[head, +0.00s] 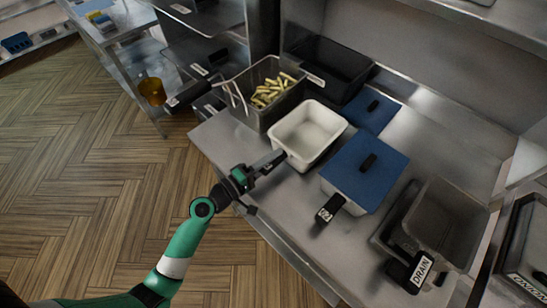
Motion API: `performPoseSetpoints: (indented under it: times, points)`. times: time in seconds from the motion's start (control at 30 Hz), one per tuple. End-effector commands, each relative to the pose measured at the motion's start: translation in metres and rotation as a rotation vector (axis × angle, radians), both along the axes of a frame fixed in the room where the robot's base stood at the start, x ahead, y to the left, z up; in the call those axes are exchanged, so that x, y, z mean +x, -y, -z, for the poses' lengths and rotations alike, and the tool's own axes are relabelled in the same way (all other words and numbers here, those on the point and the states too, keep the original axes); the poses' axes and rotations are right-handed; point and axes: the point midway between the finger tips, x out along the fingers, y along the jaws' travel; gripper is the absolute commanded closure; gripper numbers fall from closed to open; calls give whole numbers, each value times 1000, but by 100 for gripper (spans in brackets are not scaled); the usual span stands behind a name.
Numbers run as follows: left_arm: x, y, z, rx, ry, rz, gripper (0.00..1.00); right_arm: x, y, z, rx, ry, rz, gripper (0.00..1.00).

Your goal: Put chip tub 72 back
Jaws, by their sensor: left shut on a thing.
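An open white tub (331,141) stands on the steel counter and looks empty. My left gripper (273,162) reaches in from the lower left and is shut at the near-left side of this tub, over its handle; any tag there is hidden. Right of it stands another pale tub with a blue lid (354,179) on. Its handle carries a black tag (325,215) with a number that I cannot read surely. Another blue lid (371,110) lies behind the white tub. My right gripper is not in view.
A dark grey container (247,113) holding cut chips stands left of the white tub, and a black container (335,65) behind. A grey tub tagged DRAIN (447,225) is at the right. Bare counter (300,190) shows in front of the white tub.

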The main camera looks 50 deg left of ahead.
Motion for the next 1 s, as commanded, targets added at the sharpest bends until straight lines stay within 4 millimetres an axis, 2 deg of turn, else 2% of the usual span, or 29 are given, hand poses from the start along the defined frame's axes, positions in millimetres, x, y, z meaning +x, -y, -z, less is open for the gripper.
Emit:
performPoseSetpoints:
  times: [0.23,0.27,0.43,0.77,0.87,1.0]
  points:
    - [0,0,0,0,1,0,100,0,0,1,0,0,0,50]
    - [0,0,0,0,0,0,67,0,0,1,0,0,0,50]
    - [0,0,0,0,0,0,36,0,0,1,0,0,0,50]
    - [-2,0,1,-1,-1,0,35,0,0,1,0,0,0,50]
    - [-13,-1,2,-3,-2,-2,35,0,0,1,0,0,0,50]
    - [-42,-4,3,-3,-3,-5,35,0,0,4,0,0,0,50]
